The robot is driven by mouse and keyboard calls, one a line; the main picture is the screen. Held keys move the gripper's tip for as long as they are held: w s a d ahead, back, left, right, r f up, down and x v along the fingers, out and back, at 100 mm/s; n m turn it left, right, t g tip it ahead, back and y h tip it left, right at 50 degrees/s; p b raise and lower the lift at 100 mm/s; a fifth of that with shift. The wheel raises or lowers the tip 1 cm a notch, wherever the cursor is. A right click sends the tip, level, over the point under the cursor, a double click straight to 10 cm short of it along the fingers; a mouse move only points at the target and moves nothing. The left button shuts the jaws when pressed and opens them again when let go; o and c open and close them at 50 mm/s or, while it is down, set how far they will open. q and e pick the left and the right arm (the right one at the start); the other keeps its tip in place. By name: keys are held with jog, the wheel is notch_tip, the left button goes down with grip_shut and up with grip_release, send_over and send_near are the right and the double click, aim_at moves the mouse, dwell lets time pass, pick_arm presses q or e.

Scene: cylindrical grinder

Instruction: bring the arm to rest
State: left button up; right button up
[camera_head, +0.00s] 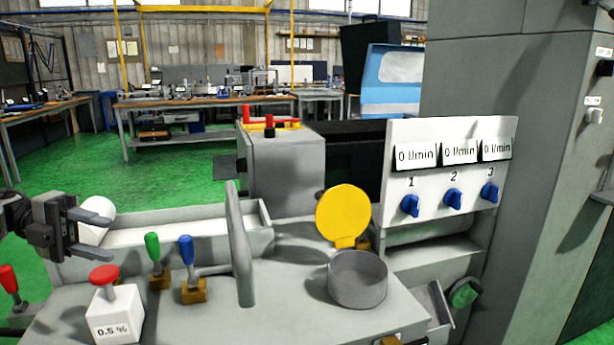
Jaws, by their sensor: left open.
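My left gripper (102,233) comes in from the left edge in the head view. Its two dark fingers point right and stand apart, one above the other. A white round thing (95,222) shows between and behind the fingers; I cannot tell whether they touch it. The gripper is above the left end of the grey machine top (290,300), behind and above a white box with a red button (104,288). My right gripper is not in view.
Green (152,250) and blue (186,252) levers and an upright grey handle (240,250) stand right of the gripper. A grey cup (357,280) with a raised yellow lid (343,214) is further right. A panel with blue knobs (453,198) stands behind. Green floor lies open at the back left.

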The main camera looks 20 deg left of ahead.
pick_arm(q)
jog(key=w+d+f+n+t, duration=0.1)
jog(key=w+d+f, duration=0.4)
jog(key=w+d, duration=0.1)
jog(key=w+d+f+n+t+y+p, duration=0.1)
jog(key=d+f+n+t, duration=0.5)
jog(key=d, duration=0.4)
jog(key=w+d+f+n+t+y+p, duration=0.15)
jog(key=d+f+n+t, duration=0.25)
jog(key=d+f+n, duration=0.55)
jog(key=s+d+f+n+g+y, duration=0.2)
jog(key=s+d+f+n+y, duration=0.1)
jog(key=s+d+n+y, duration=0.2)
jog(key=s+d+f+n+g+y, duration=0.2)
jog(key=s+d+f+n+y, duration=0.2)
jog(key=s+n, duration=0.5)
jog(key=shift+s+d+f+y, duration=0.2)
jog(key=shift+s+d+y, duration=0.3)
jog(key=shift+s, duration=0.2)
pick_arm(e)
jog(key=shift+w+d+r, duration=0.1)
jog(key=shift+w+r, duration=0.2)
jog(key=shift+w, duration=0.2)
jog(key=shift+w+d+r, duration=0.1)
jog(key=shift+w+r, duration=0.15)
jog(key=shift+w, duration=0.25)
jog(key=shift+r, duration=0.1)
